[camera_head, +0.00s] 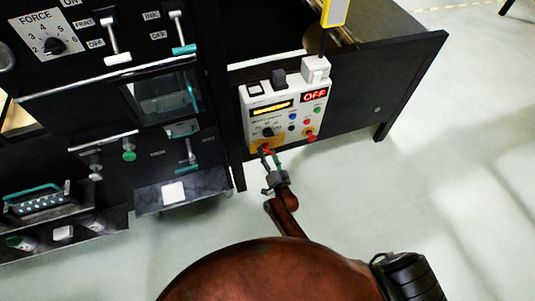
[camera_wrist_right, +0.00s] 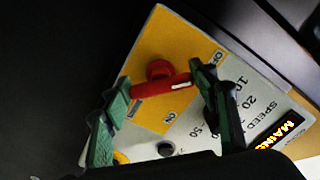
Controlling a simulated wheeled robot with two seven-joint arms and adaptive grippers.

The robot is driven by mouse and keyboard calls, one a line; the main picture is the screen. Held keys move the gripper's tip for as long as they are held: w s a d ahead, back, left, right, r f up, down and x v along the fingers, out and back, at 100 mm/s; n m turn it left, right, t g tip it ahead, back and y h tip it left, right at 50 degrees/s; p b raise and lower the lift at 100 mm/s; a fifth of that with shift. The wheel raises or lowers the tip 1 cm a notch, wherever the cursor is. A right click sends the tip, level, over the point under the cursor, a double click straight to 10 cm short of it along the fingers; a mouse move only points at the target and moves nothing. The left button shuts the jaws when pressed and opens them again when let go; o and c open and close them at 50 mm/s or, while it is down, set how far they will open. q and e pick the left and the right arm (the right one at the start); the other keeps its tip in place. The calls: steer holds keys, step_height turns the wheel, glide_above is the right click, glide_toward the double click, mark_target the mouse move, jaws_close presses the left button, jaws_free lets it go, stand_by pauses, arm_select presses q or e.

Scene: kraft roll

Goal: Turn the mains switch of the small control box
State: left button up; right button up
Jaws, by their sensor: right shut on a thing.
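The small white control box (camera_head: 285,118) is mounted on the front of a dark bench. The head view shows a lit red OFF sign (camera_head: 314,96) on it. Its red mains switch (camera_wrist_right: 160,82) sits on a yellow plate (camera_wrist_right: 180,40) with ON and OFF lettering. The switch's bar has a white mark at its right end in the wrist view. My right gripper (camera_head: 271,168) is at the box's lower left corner. In the wrist view its green fingers (camera_wrist_right: 160,80) are on both ends of the red bar. My left gripper is not in view.
Beside the switch are a black speed knob (camera_head: 268,132) and several coloured buttons. A black machine panel (camera_head: 110,100) with levers and knobs stands to the left. A yellow-edged sign (camera_head: 335,12) rises above the box. The pale floor (camera_head: 420,200) at right is clear.

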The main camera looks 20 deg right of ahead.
steer(key=o, duration=1.2)
steer(key=shift+c, duration=0.2)
steer(key=s, duration=1.2)
steer(key=shift+d, duration=0.2)
